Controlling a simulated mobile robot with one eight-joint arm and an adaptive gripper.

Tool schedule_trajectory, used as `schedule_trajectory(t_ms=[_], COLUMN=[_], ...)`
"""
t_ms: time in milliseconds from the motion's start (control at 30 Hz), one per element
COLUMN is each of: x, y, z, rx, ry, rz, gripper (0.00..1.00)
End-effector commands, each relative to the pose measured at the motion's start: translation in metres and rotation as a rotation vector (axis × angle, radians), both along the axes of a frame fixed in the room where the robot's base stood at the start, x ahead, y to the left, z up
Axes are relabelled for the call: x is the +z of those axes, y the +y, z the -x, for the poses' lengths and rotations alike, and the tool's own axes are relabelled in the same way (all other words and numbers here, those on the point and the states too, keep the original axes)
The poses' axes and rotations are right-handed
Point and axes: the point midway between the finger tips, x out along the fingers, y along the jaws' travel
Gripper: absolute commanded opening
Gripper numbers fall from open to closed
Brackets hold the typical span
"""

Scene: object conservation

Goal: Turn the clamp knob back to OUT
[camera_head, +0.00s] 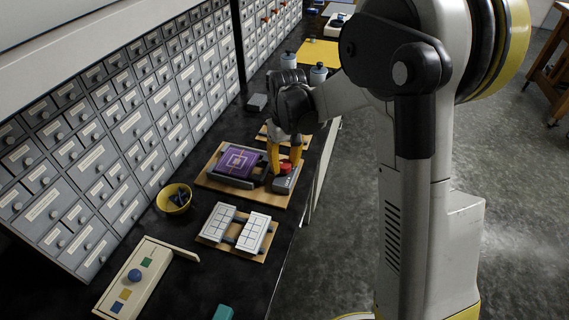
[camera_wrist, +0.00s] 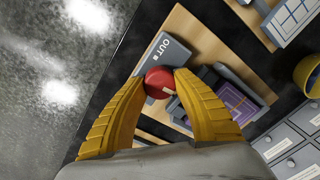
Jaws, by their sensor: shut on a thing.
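The red clamp knob (camera_wrist: 160,83) sits on a grey block (camera_wrist: 171,52) with the white word OUT on it. A pale mark shows on the knob's face; it does not line up clearly with OUT. My gripper (camera_wrist: 163,84) is shut on the knob, one yellow finger on each side. In the head view the knob (camera_head: 285,168) shows between my gripper's fingertips (camera_head: 284,166), on the grey block (camera_head: 287,182) at the right end of a wooden board (camera_head: 222,185). A purple patterned piece (camera_head: 238,161) lies in a dark holder beside the block. Other block lettering is hidden.
A wooden board with white gridded panels (camera_head: 253,232) lies in front. A yellow bowl (camera_head: 174,198) stands to the left, below the grey drawer cabinet (camera_head: 100,130). A cream tray (camera_head: 137,279) is nearer. Dark bench surface is bare between them.

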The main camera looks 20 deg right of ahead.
Motion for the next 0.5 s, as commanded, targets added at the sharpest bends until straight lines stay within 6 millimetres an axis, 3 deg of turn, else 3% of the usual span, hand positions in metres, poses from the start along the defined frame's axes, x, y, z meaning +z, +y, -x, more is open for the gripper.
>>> schedule_trajectory(t_ms=[500], x=[0.0003], y=[0.0014], z=[-0.0019], rx=[0.428], ry=[-0.004], rz=[0.001], gripper=[0.04])
